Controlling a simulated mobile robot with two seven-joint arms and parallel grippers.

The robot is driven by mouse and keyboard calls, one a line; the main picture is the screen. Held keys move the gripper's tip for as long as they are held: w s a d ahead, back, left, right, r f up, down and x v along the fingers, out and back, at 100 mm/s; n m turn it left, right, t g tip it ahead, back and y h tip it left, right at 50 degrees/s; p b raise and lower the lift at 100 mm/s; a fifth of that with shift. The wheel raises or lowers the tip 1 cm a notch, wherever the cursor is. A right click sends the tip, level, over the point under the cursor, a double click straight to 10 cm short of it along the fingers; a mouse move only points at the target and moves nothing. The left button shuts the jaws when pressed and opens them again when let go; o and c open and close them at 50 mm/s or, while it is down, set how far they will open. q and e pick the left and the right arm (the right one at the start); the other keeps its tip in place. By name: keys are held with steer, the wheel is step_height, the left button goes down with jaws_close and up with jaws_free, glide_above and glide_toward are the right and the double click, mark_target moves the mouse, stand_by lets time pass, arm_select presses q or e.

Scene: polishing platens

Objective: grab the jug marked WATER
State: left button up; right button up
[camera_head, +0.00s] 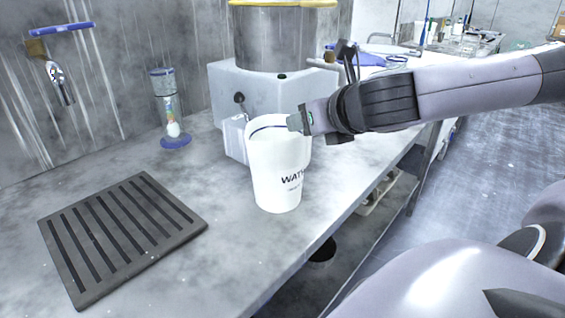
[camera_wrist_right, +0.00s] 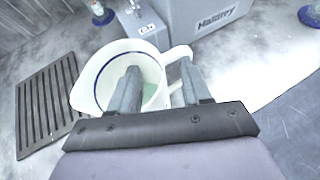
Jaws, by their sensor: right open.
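The white jug (camera_head: 277,172) marked WATER stands upright on the grey bench, close to its front edge. Its blue-lined rim and open mouth show in the right wrist view (camera_wrist_right: 97,72), with the handle (camera_wrist_right: 177,54) toward the right. My right gripper (camera_head: 298,123) is at the jug's upper right side. In the wrist view the right gripper (camera_wrist_right: 160,78) is open, with one finger over the jug's mouth and the other beside the handle. Whether a finger touches the jug cannot be told. My left gripper is not in view.
A dark slotted mat (camera_head: 120,232) lies at the left of the bench. A white machine (camera_head: 225,92) with a grey drum stands close behind the jug. A small bottle on a blue base (camera_head: 175,141) stands by the wall. Bare bench lies between mat and jug.

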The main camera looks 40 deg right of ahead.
steer(key=shift+x, duration=1.35)
jaws_close()
steer(key=shift+f, duration=0.1)
stand_by(0.4)
